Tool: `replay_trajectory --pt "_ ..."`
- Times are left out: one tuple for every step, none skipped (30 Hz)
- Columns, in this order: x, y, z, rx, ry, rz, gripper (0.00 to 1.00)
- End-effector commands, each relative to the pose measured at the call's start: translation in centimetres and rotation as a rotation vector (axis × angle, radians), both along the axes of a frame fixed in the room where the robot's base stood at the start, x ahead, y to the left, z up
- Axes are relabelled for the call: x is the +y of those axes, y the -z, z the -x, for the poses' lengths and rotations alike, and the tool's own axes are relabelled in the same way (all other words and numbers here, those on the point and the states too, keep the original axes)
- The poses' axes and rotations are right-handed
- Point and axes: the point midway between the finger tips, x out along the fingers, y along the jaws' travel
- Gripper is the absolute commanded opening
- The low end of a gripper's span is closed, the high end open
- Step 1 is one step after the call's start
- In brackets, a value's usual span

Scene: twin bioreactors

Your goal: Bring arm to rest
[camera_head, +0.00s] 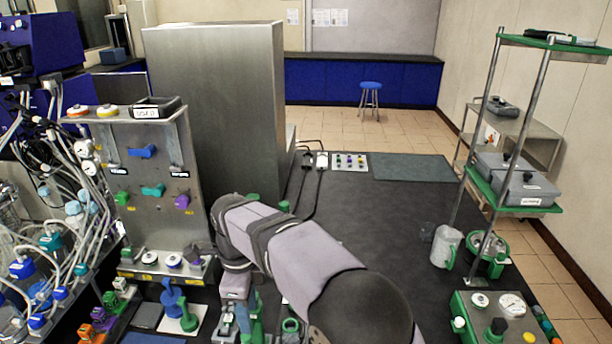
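My arm (310,255) reaches from the bottom right of the picture up and left over the dark bench top. Its grey links end in a wrist that points down near the steel panel's base. My gripper (238,322) is low at the bottom of the picture, among green fittings. Its fingers are small and partly hidden, so I cannot tell whether they are open or hold anything. A green part (257,322) shows right beside it; I cannot tell whether they touch.
A steel panel (150,170) with coloured valves stands left of the arm, before a tall steel cabinet (215,100). Blue and green fittings (180,308) stand at its foot. A green-shelved rack (515,195) and a white jug (446,246) are right. The bench top's middle (385,215) is clear.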

Motion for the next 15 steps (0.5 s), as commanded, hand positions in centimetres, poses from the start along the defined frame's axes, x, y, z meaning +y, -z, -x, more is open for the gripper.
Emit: replay_trajectory --pt "-1.2 0.0 -0.2 0.001 -0.031 0.001 0.38" --pt "-2.0 0.0 -0.3 0.000 -0.058 0.001 0.38" --pt "-3.1 0.1 -0.4 0.001 -0.099 0.001 0.38" --pt "-4.1 0.2 -0.4 0.001 -0.135 0.001 0.38" --pt "-5.1 0.3 -0.4 0.001 -0.172 0.001 0.38" --pt "-6.6 0.4 -0.4 0.001 -0.227 0.003 0.38" --pt "-7.7 0.5 -0.3 0.001 -0.272 0.002 0.38" --pt "-8.9 0.6 -0.2 0.000 -0.317 0.003 0.38" --pt "-10.5 0.8 0.1 0.001 -0.380 0.003 0.38" --pt "-11.7 1.0 0.3 0.000 -0.428 0.003 0.38" --pt "-12.9 1.2 0.6 0.000 -0.476 0.003 0.38" --pt "-14.4 1.4 1.0 -0.001 -0.540 0.003 0.38" --pt "-15.6 1.6 1.4 -0.001 -0.588 0.003 0.38" --pt "-16.7 1.8 1.8 0.000 -0.637 0.003 0.38" --pt "-18.1 2.1 2.5 -0.001 -0.701 0.004 0.38"
